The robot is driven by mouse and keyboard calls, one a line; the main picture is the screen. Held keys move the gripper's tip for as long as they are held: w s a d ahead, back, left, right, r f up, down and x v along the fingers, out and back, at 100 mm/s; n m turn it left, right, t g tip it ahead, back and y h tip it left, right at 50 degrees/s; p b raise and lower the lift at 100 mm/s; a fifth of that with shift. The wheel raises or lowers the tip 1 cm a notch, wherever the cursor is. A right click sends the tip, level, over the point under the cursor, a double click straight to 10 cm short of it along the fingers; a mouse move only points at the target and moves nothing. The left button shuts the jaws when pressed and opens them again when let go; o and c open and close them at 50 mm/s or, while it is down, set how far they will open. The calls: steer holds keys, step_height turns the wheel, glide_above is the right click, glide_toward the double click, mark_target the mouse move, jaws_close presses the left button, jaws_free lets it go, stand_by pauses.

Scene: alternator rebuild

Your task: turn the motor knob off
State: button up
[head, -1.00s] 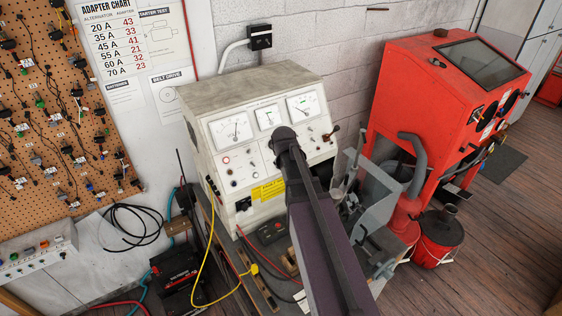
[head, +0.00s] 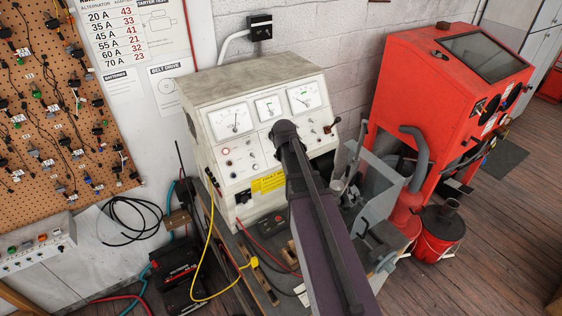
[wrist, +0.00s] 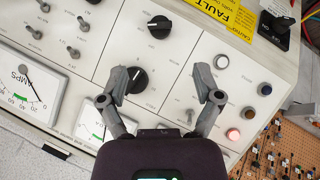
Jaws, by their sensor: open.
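The tester cabinet (head: 195,115) stands against the wall with meters, switches and lamps on its sloped panel. In the wrist view, a black knob with a white pointer line (wrist: 137,80) lies between my gripper's (wrist: 163,86) fingertips, closer to the left finger. My gripper is open. I cannot tell whether the fingers touch the panel. A second black knob (wrist: 159,27) sits farther up in that view. Knob labels are too small to read, so I cannot tell which is the motor knob. In the head view my arm hides part of the panel and the fingertips.
A red indicator lamp (wrist: 233,134) glows right of the fingers, near other round buttons. Toggle switches (wrist: 74,52) are at left. A yellow caution label (wrist: 236,18) is at top. In the head view, a red blasting cabinet (head: 425,80) and grey machine (head: 372,187) stand right.

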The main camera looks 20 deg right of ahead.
steer(key=shift+b+x, duration=4.15)
steer(key=shift+x, duration=1.2)
jaws_close()
steer(key=shift+a, duration=0.1)
